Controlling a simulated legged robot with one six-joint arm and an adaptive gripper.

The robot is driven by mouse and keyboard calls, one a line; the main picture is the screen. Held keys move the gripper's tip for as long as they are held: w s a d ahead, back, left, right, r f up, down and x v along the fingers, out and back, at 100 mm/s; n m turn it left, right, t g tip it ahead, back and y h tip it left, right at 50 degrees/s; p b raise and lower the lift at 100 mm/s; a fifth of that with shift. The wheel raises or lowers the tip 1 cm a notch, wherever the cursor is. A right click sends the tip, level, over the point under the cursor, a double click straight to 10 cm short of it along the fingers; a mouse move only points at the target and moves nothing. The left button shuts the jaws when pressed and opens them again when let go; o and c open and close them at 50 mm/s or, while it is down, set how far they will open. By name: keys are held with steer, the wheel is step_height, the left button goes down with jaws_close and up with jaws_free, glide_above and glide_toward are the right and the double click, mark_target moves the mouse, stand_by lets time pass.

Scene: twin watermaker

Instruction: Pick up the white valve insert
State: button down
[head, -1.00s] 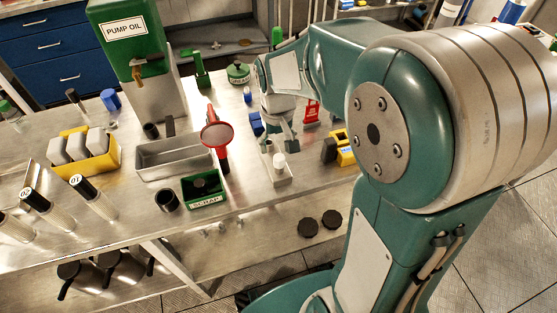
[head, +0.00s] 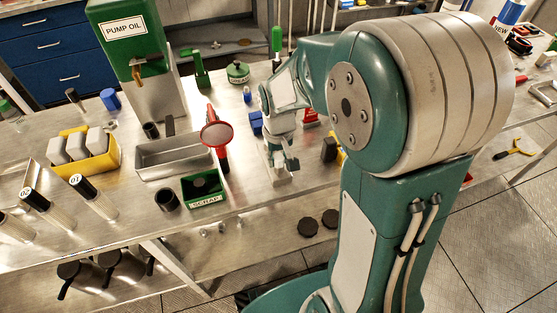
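The white valve insert (head: 279,160) is a small pale upright piece on a low metal block (head: 279,179) near the front edge of the bench. My gripper (head: 284,161) points down right at the insert, its fingers low over the block and covering much of it. The fingers are small and partly hidden here, so I cannot tell whether they are apart or touching the insert.
A red-rimmed magnifier (head: 217,134) and a green SCRAP bin (head: 205,190) stand left of the block. A grey metal tray (head: 172,158) lies farther left. A black and yellow item (head: 330,149) sits close on the right, partly behind my arm.

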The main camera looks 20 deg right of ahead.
mark_target(278, 157)
steer(key=shift+r, duration=0.5)
step_height(278, 157, up, 2)
steer(key=shift+r, duration=0.25)
steer(key=s+r, duration=0.9)
steer(key=s, duration=0.5)
steer(key=shift+r, duration=0.25)
